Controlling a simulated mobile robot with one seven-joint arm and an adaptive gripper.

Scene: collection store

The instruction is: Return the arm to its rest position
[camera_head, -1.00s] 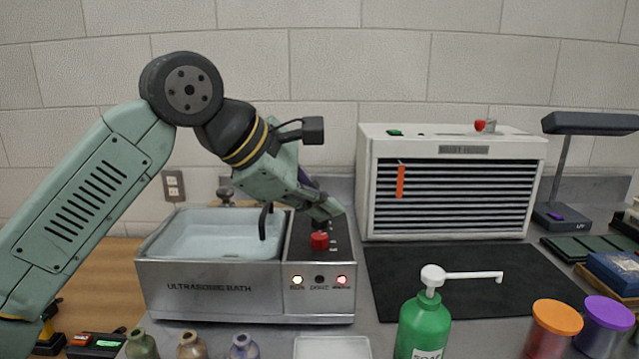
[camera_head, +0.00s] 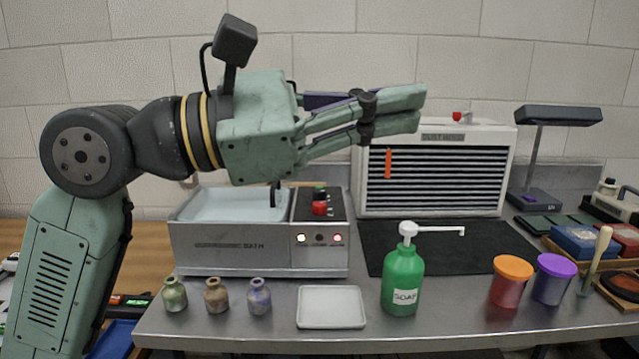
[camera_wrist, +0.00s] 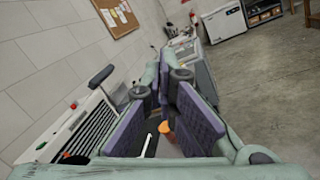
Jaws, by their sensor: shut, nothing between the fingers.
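My arm is pale green with dark joints and stands at the left of the camera_head view. My gripper (camera_head: 418,108) is held level, pointing right, in the air above the ultrasonic bath and in front of the dust hood's upper left. Its fingers are shut and empty. In the camera_wrist view the purple finger pads (camera_wrist: 197,118) show, with the bench behind them. The ultrasonic bath (camera_head: 257,262) stands below, with its red knob (camera_head: 319,207) in view and lit lamps on its front. The gripper touches nothing that I can see.
Three small bottles (camera_head: 216,296), a white tray (camera_head: 331,307), a green soap bottle (camera_head: 403,279) and lidded jars (camera_head: 511,281) line the bench front. The dust hood (camera_head: 437,174) and a lamp (camera_head: 556,116) stand behind. The dark mat (camera_head: 440,248) is mostly bare.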

